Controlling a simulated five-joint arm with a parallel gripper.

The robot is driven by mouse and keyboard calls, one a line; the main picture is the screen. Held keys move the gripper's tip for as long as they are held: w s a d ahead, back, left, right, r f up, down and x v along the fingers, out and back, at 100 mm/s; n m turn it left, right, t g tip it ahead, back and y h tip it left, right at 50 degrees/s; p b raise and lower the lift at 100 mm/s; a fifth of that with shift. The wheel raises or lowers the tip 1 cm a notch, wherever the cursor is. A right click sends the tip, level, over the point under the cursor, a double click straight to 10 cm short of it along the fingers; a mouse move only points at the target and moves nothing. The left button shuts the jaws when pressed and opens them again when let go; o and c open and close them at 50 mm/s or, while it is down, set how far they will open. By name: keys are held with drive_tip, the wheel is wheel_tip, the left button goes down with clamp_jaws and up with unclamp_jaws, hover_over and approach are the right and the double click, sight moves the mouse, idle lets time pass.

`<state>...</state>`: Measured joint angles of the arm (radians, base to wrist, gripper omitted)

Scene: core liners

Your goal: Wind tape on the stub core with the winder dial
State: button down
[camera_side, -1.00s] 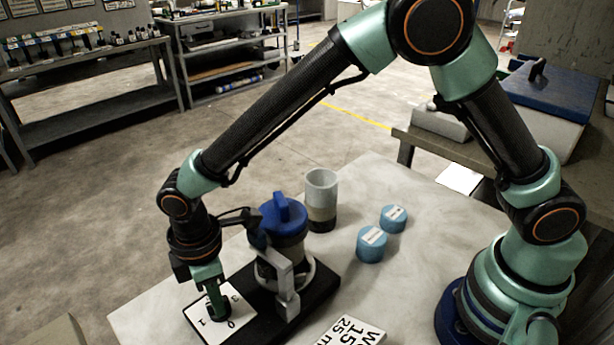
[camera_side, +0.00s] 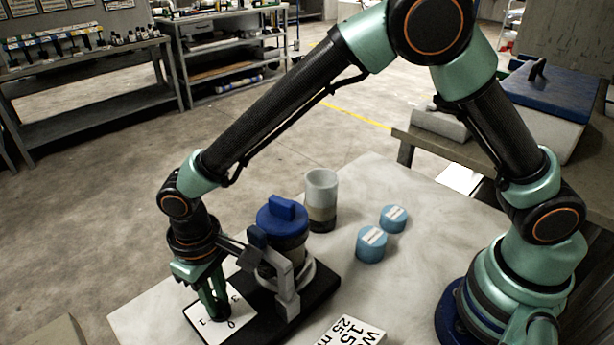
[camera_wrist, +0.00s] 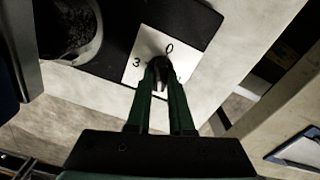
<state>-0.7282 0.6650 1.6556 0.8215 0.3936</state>
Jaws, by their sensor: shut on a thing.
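The winder's black base (camera_side: 325,283) stands on the table. A white dial plate (camera_side: 214,335) on its near end shows the digits 0, 1 and 3. My gripper (camera_side: 217,310) points down over the plate, its green fingers shut on the dial knob; the wrist view shows the dark knob (camera_wrist: 160,74) between the fingertips, near the 0. On the base, a blue cap with a raised grip (camera_side: 282,213) tops a cylinder, apparently the core. A grey bracket (camera_side: 287,285) stands in front and hides part of it.
A translucent cup with a darker lower part (camera_side: 321,190) stands behind the winder. Two light-blue round tubs (camera_side: 371,246) (camera_side: 393,219) stand to the right. A white printed card (camera_side: 352,332) lies at the front. The table between the tubs and the card is clear.

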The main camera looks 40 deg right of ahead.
drive_tip(key=m, duration=0.5)
drive_tip(key=shift+r+m, duration=0.1)
drive_tip(key=shift+m, duration=0.2)
drive_tip(key=m, duration=1)
drive_tip(key=shift+m, duration=0.4)
drive_tip(key=m, duration=0.5)
drive_tip(key=c, duration=0.8)
unclamp_jaws()
